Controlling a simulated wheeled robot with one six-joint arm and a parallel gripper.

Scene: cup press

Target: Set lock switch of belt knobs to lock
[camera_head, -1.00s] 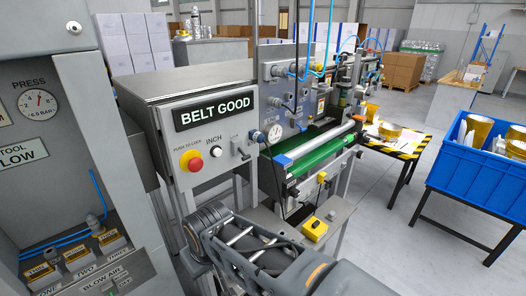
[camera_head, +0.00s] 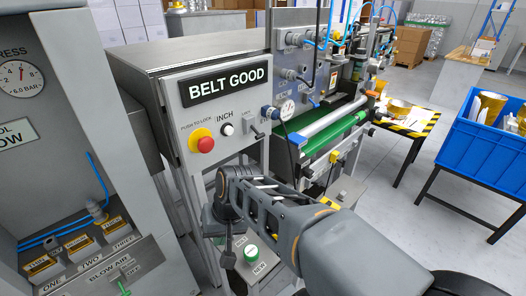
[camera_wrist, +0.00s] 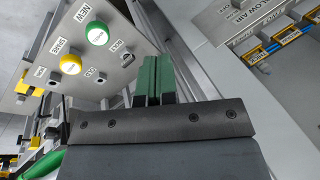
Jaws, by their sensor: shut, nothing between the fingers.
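In the wrist view, a grey control panel (camera_wrist: 60,40) carries a green button (camera_wrist: 97,34), a yellow button (camera_wrist: 70,64) and several small knobs or switches with labels. A small dark switch (camera_wrist: 127,60) beside the green button is closest to my gripper (camera_wrist: 156,60). My green fingers are shut and empty, and appear apart from the switch. In the head view, the low panel's green button (camera_head: 250,253) shows beside my wrist, which hides part of the panel.
A grey press cabinet (camera_head: 70,150) stands close at the left. A blue crate (camera_head: 475,160) is at the right, with open floor before it.

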